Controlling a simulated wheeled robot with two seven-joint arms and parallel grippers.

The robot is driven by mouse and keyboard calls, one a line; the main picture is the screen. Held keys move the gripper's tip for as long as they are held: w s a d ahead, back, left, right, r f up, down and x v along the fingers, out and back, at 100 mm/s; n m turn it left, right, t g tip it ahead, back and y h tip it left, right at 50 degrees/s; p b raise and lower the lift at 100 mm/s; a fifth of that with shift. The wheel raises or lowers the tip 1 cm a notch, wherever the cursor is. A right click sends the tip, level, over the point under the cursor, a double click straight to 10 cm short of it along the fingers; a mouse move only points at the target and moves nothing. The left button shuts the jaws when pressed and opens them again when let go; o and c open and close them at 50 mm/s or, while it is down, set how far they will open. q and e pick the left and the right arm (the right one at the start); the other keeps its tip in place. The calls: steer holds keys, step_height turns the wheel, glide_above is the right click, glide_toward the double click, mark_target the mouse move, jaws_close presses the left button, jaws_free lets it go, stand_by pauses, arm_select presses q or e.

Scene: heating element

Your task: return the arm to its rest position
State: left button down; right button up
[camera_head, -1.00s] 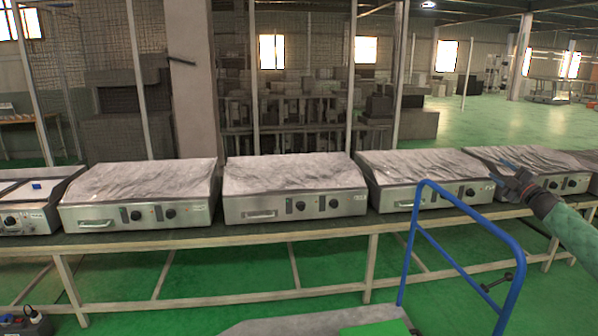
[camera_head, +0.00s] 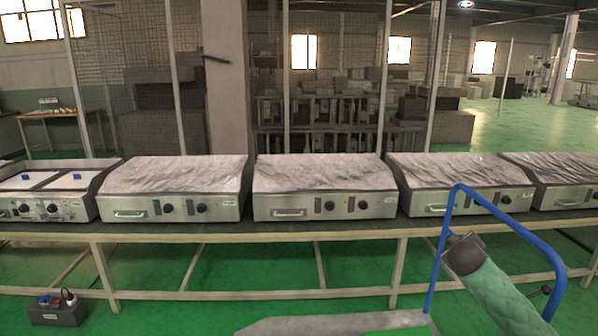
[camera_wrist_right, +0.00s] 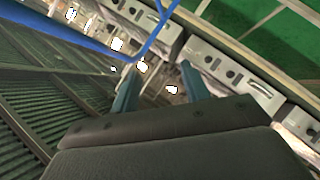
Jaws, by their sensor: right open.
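My right arm comes in from the lower right of the head view, with its dark wrist end (camera_head: 465,252) in front of the blue tubular frame. Its fingers cannot be made out there. In the right wrist view my right gripper (camera_wrist_right: 158,82) has its two teal fingers apart, with nothing between them. It looks across the row of grills beyond. My left gripper is in neither view.
Several steel grills stand in a row, one in the middle (camera_head: 325,206), on a long bench (camera_head: 318,233). The blue frame (camera_head: 550,250) rises close to my right arm. A small dark box (camera_head: 57,315) is on the green floor at lower left.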

steer(key=s+a+f+g+y, duration=0.3)
steer(key=s+a+f, duration=0.6)
steer(key=s+a, duration=0.45)
steer(key=s+a+f+g+y, duration=0.2)
steer(key=s+a+f+y, duration=0.1)
steer(key=s+a+f, duration=1)
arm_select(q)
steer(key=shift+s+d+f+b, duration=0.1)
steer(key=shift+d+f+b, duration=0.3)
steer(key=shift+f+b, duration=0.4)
arm_select(e)
steer(key=s+a+f+g, duration=0.1)
steer(key=s+a+f, duration=0.1)
steer(key=s, duration=0.6)
steer(key=s+a+f+m+g+y, duration=0.1)
steer(key=s+a+f+g, duration=0.1)
steer(key=s+f, duration=0.3)
steer(key=s+a+f+m+g, duration=0.1)
steer(key=s+a+f, duration=0.2)
steer(key=s, duration=1)
steer(key=shift+s+a+f+g+y, duration=0.15)
steer(key=shift+a+f+g+y, duration=0.15)
steer(key=shift+g+y, duration=0.1)
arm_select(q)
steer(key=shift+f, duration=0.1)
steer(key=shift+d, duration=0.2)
arm_select(e)
steer(key=shift+s+d+m, duration=0.1)
steer(key=shift+m, duration=0.2)
